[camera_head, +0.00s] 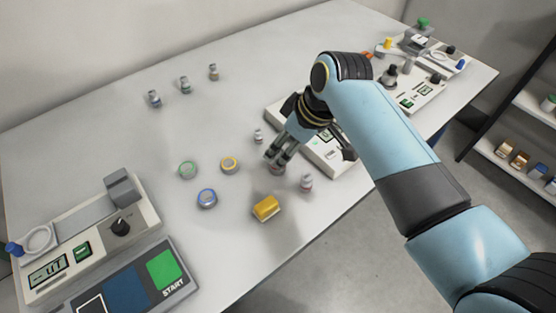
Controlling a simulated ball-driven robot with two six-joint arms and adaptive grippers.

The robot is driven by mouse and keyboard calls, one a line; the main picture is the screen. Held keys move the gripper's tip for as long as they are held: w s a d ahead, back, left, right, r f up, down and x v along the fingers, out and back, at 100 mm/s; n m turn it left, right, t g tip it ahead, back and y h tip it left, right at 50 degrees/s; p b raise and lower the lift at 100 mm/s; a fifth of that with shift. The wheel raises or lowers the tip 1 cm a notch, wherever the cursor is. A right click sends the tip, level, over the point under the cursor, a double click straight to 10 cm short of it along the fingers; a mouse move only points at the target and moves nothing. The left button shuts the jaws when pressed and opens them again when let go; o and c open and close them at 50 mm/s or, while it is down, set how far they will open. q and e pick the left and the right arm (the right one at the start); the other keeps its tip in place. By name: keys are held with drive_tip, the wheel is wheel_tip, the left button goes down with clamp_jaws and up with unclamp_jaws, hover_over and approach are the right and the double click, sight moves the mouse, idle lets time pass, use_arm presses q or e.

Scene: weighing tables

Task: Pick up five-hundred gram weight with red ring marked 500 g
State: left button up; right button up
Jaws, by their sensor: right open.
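My right gripper (279,158) is open, with its fingers pointing down over the middle of the table. A small grey weight (277,169) stands right at its fingertips and is partly hidden by them. A second small weight (306,183), with a reddish band, stands a little to the right of the fingertips. A third small weight (258,137) stands behind and to the left of the gripper. The 500 g marking is too small to read on any of them. My left gripper is out of view.
A yellow block (266,207) lies in front of the gripper. A scale (330,158) sits close behind my right arm. Another device (90,240) stands at front left. The table's left middle is clear.

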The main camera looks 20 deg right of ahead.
sight(281, 153)
drive_tip(key=x, duration=0.6)
drive_tip(key=shift+d+f, duration=0.1)
clamp_jaws()
idle(0.3)
